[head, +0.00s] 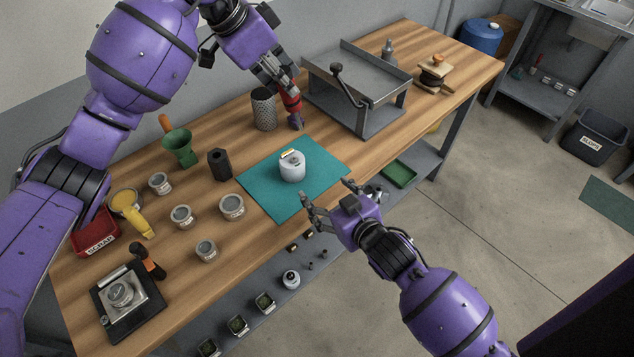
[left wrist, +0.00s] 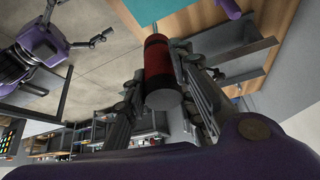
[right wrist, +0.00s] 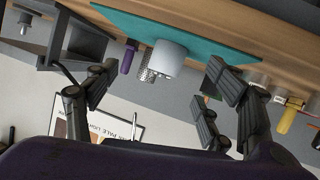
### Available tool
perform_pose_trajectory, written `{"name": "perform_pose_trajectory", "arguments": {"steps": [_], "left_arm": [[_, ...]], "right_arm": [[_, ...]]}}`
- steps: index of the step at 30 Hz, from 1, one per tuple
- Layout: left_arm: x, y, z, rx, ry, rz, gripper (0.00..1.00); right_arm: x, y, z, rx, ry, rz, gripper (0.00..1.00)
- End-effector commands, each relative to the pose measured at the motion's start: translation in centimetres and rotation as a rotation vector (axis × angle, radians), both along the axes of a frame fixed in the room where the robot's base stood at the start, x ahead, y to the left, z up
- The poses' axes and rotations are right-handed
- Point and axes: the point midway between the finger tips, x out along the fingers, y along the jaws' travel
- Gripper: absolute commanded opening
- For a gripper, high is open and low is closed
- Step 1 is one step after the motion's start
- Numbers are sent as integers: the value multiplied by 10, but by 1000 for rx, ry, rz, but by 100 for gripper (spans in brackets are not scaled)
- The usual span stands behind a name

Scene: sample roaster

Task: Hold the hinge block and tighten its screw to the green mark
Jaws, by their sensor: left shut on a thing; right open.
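A pale grey-white rounded block (head: 292,168), which I take to be the hinge block, sits on the teal mat (head: 262,198). Its top carries a small yellowish part; I cannot make out a screw or green mark. It also shows in the right wrist view (right wrist: 167,58). My left gripper (head: 287,97) is shut on a red tool with black bands (left wrist: 158,65), above the bench behind the block. My right gripper (head: 327,192) is open and empty at the mat's front edge, its fingers pointing toward the block, apart from it.
A purple upright piece (head: 297,121) stands behind the mat. A mesh cup (head: 264,108) and black hexagonal holder (head: 220,164) are left of it. A grey metal stand (head: 355,75) with a crank is at right. Several small tins (head: 182,215) and a red scrap bin (head: 94,238) fill the left.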

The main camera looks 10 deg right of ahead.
Motion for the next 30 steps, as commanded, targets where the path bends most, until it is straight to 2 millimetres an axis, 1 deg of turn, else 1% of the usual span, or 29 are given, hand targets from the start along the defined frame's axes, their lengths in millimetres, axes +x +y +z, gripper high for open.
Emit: {"name": "perform_pose_trajectory", "arguments": {"steps": [1,3,4,8,11,14,17,24,30], "left_arm": [[0,0,1,-1,-1,-1,0],[0,0,0,-1,-1,-1,0],[0,0,0,-1,-1,-1,0],[0,0,0,-1,-1,-1,0],[0,0,0,-1,-1,-1,0],[0,0,0,-1,-1,-1,0],[0,0,0,-1,-1,-1,0],[0,0,0,-1,-1,-1,0],[0,0,0,-1,-1,-1,0]], "right_arm": [[11,9,15,-5,-23,28,76],[20,20,27,8,-30,51,76],[21,23,31,17,-26,55,76],[13,27,22,83,33,24,76],[15,26,21,116,50,-1,76],[20,28,19,129,55,-7,76],[32,33,15,130,54,-8,76],[70,52,-3,129,54,-7,76],[98,64,-16,128,55,-8,76]]}}
